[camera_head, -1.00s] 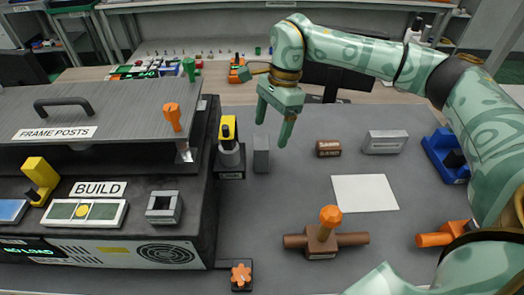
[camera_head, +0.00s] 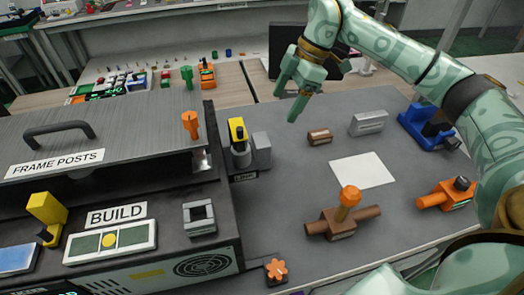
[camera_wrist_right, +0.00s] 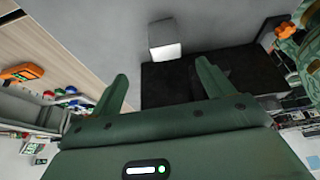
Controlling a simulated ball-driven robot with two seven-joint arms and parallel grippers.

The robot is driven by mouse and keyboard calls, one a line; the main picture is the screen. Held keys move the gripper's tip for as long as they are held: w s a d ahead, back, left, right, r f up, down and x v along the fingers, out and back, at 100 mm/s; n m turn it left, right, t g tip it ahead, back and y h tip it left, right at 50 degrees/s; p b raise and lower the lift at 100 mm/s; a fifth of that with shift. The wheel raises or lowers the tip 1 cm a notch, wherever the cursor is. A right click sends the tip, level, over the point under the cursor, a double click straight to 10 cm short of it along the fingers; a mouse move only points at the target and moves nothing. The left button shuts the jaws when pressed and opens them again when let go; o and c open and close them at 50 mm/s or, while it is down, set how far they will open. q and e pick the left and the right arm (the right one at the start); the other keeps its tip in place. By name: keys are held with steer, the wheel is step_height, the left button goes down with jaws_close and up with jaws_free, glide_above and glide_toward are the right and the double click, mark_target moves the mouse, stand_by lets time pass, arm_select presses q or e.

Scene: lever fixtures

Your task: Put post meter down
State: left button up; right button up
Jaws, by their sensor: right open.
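No label reading "post meter" is legible. An orange device (camera_head: 207,73) stands on the wooden bench behind the grey mat; in the wrist view it has a green display (camera_wrist_right: 22,73). My right gripper (camera_head: 286,104) is open and empty, above the back of the mat, to the right of the device and apart from it. Its two fingers are spread in the wrist view (camera_wrist_right: 162,92). A plain grey block (camera_head: 262,150) stands upright beside the yellow-and-black tool in its holder (camera_head: 239,145); a pale block also shows beyond the fingers (camera_wrist_right: 164,38). My left gripper is not in view.
The dark machine labelled FRAME POSTS and BUILD (camera_head: 116,214) fills the left. On the mat are a brown block (camera_head: 320,136), grey block (camera_head: 369,123), white sheet (camera_head: 362,170), orange-knobbed fixture (camera_head: 343,220), blue fixture (camera_head: 425,125) and orange fixture (camera_head: 445,194). Mat around the sheet is clear.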

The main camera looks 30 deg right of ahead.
mark_target(259, 150)
steer(key=b+x, duration=0.1)
steer(key=x, duration=0.4)
steer(key=b+x, duration=0.2)
steer(key=x, duration=0.4)
steer(key=a+b+x, duration=0.1)
steer(key=x, duration=0.4)
steer(key=shift+s+a+f+b, duration=0.1)
steer(key=shift+s+b, duration=0.2)
steer(key=shift+b, duration=0.1)
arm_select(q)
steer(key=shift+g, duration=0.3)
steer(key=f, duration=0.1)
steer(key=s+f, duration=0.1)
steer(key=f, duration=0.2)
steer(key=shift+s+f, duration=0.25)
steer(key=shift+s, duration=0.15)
arm_select(e)
steer(key=c, duration=1.4)
steer(key=shift+o, duration=0.2)
steer(key=shift+r, duration=0.2)
